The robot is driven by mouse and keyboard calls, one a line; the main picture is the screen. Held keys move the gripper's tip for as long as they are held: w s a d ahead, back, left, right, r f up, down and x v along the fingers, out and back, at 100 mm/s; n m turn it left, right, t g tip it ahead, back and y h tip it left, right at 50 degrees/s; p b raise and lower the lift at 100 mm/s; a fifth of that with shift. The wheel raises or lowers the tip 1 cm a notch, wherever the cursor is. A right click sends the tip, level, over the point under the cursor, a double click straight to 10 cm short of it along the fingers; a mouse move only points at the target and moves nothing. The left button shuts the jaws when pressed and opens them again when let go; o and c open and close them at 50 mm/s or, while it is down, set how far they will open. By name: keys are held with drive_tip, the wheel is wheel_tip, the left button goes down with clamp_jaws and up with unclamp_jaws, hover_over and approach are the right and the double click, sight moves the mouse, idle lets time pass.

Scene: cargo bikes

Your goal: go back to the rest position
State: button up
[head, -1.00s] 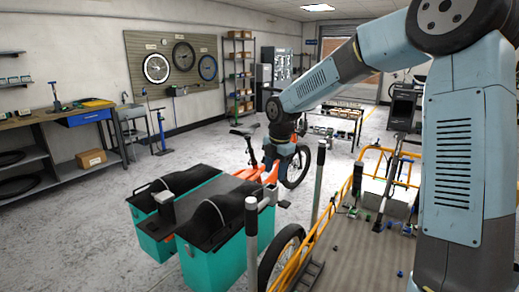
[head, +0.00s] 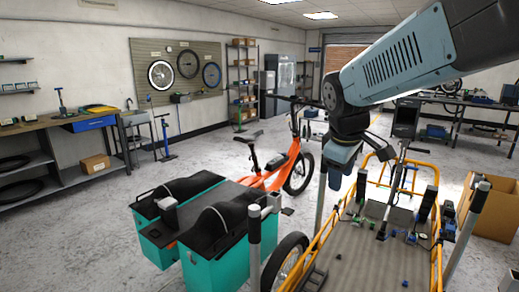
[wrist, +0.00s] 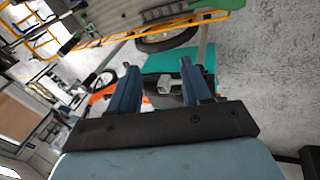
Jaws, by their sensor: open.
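My gripper (head: 341,172) hangs at the end of my arm in the head view, in the air near the cargo bike's flat bed. In the wrist view my gripper (wrist: 160,72) shows two blue fingers standing apart with nothing held between them. Behind the gap, lower down, are a teal box (wrist: 163,60) and a small light-grey block (wrist: 172,86). The cargo bike (head: 345,270) has a yellow frame and a grey bed with small parts scattered on it.
Teal boxes (head: 212,270) with black tops stand at front left. An orange bike (head: 272,178) stands behind them. A cardboard box (head: 494,212) is at the right. A workbench (head: 40,122) lines the left wall. Grey floor at left is clear.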

drive_tip(key=s+d+m+t+y, duration=0.1)
drive_tip(key=s+d+m, duration=0.3)
drive_tip(key=s+m, duration=0.5)
drive_tip(key=shift+s+d+r+t+y, duration=0.3)
drive_tip(key=shift+s+d, duration=0.1)
drive_tip(key=shift+s, duration=1.4)
